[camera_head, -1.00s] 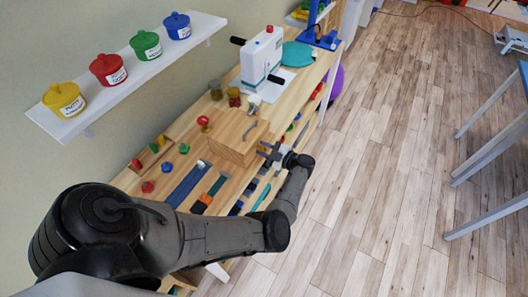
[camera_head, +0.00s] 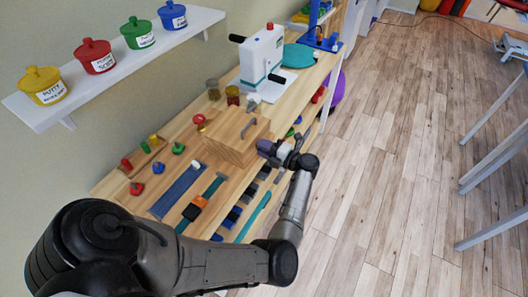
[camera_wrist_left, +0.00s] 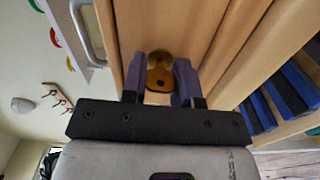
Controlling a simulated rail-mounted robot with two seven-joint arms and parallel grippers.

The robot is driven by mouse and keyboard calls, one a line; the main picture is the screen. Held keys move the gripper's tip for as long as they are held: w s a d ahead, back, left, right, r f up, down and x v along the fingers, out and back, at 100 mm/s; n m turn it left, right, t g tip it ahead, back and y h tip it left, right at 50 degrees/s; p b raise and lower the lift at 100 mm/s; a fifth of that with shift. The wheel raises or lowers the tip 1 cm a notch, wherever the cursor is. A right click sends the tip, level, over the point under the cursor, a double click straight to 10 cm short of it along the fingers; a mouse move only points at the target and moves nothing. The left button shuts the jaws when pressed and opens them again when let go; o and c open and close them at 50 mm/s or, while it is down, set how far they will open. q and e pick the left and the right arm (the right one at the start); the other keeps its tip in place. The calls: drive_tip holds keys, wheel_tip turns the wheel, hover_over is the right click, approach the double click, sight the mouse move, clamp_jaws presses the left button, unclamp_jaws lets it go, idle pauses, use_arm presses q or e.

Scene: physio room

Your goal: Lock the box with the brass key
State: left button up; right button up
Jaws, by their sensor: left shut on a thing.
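The wooden box (camera_head: 228,150) with a grey handle on its lid stands on the bench; its lid looks down. My left gripper (camera_head: 268,148) is at the box's right-hand face. In the left wrist view, its two purple fingers (camera_wrist_left: 159,82) are shut on the brass key (camera_wrist_left: 159,78), one on each side of its bow. The key points at a round brass lock plate (camera_wrist_left: 159,56) on the box face (camera_wrist_left: 195,25). The key's shaft is hidden, so I cannot tell how deep it sits. My right gripper is in neither view.
A white hand-cranked machine (camera_head: 262,55) and small jars (camera_head: 232,95) stand behind the box. Straps (camera_head: 180,190) and coloured knobs lie in front. A wall shelf (camera_head: 120,65) holds several putty pots. The floor at right is clear near the bench.

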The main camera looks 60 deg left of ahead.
use_arm(q)
drive_tip(key=shift+n+b, duration=0.3)
drive_tip(key=shift+n, duration=0.2)
drive_tip(key=o, duration=0.9)
drive_tip(key=shift+b+v, duration=0.6)
drive_tip(key=shift+v, duration=6.35)
drive_tip(key=shift+a, duration=0.1)
